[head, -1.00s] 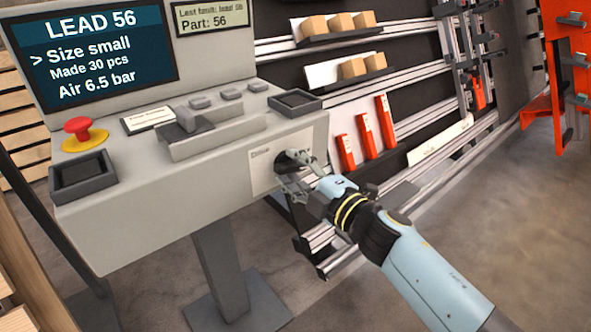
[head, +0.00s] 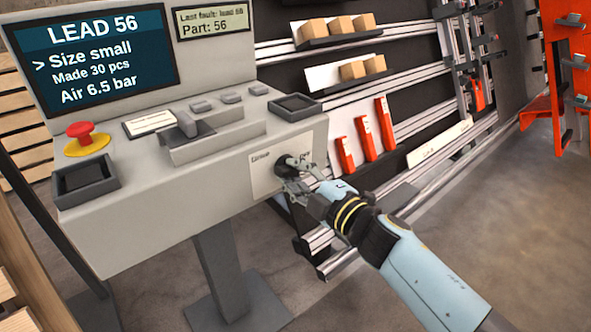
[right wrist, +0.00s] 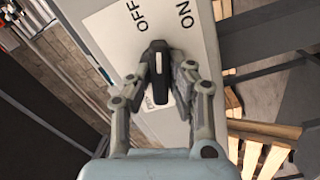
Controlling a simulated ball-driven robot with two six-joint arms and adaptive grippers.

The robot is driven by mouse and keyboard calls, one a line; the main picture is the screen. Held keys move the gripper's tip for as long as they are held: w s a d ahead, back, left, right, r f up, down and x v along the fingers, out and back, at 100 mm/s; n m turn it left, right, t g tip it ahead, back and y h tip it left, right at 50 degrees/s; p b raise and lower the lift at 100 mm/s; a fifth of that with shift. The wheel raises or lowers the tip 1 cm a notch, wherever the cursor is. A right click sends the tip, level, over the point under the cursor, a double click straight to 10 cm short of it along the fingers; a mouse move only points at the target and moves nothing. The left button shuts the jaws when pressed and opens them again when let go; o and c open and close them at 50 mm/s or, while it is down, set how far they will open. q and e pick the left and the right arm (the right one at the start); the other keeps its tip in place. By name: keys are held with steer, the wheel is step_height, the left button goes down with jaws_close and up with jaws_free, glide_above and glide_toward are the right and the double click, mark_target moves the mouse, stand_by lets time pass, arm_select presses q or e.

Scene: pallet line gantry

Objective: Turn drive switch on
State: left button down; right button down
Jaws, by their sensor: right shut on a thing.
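The drive switch is a black rotary knob (right wrist: 157,78) with a white pointer line, on a white label plate (right wrist: 104,22) marked OFF and ON. In the right wrist view the pointer faces up, between the two words. In the head view the plate (head: 263,181) sits on the console's front face, and the knob is partly hidden by the fingers. My right gripper (head: 292,169) is at the knob, its fingers shut on it from both sides; it also shows in the right wrist view (right wrist: 160,80). My left gripper is out of view.
The grey console (head: 120,225) carries a screen (head: 95,55), a red emergency button (head: 80,132), a lever (head: 186,122) and small trays. A rack (head: 400,95) with boxes and orange parts stands behind my right arm. Bare floor lies at the lower right.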

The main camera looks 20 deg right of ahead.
steer(key=m+p, duration=0.2)
steer(key=m, duration=0.1)
steer(key=shift+r+p, duration=0.15)
steer(key=shift+p, duration=0.2)
steer(key=m+p, duration=0.3)
steer(key=m, duration=0.2)
steer(key=m+p, duration=0.2)
steer(key=m, duration=0.1)
steer(key=shift+f+m+p, duration=0.2)
steer(key=shift+m+p, duration=0.3)
steer(key=shift+m, duration=1.1)
steer(key=c, duration=1.2)
jaws_free()
steer(key=shift+c, duration=0.2)
steer(key=shift+s, duration=0.1)
